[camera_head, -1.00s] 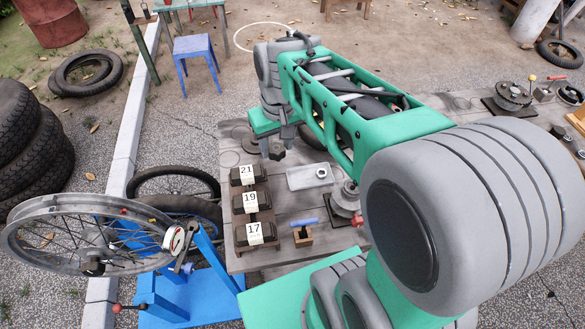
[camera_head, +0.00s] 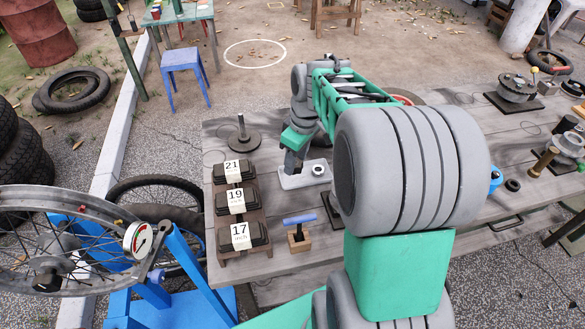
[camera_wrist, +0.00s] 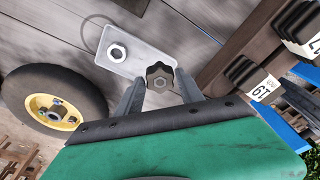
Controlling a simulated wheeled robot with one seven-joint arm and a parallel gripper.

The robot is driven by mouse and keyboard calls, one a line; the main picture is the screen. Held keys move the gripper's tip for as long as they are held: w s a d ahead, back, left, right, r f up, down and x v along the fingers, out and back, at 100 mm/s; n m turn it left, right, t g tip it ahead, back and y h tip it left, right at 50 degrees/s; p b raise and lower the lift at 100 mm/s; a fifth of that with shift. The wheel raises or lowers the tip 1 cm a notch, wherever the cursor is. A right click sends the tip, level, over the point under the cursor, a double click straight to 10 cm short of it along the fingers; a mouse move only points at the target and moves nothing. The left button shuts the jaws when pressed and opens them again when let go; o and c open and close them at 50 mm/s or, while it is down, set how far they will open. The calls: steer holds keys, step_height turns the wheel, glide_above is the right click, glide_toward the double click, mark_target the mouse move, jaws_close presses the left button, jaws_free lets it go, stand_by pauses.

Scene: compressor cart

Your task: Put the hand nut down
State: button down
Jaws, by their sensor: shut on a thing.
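The hand nut (camera_wrist: 159,77) is a dark, lobed knob with a hexagonal centre. In the wrist view it sits between my gripper's (camera_wrist: 161,84) two fingertips, which are shut on it. It overlaps the end of a pale shallow tray (camera_wrist: 140,34); whether it touches the tray is hard to tell. A silver hex nut (camera_wrist: 117,52) lies at the tray's other end. In the head view my gripper (camera_head: 291,168) points down at the left end of the tray (camera_head: 307,181), and the hex nut (camera_head: 318,170) shows at its right. The hand nut is hard to make out there.
A round plate with an upright stud (camera_head: 242,138) stands left of the tray. A wheel with a yellow hub (camera_wrist: 53,110) shows in the wrist view.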

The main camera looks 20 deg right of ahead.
steer(key=w+f, duration=0.1)
steer(key=f, duration=0.1)
steer(key=w+f, duration=0.1)
steer(key=shift+w+d+f, duration=0.15)
steer(key=shift+w+d, duration=0.1)
steer(key=shift+w, duration=0.05)
steer(key=shift+f, duration=1.6)
steer(key=c, duration=1)
jaws_free()
steer(key=shift+r, duration=0.5)
steer(key=r, duration=0.3)
steer(key=s+r, duration=0.1)
steer(key=r, duration=0.3)
steer(key=d+r, duration=0.1)
steer(key=r, duration=0.3)
steer(key=shift+s+r, duration=0.15)
steer(key=shift+s, duration=0.1)
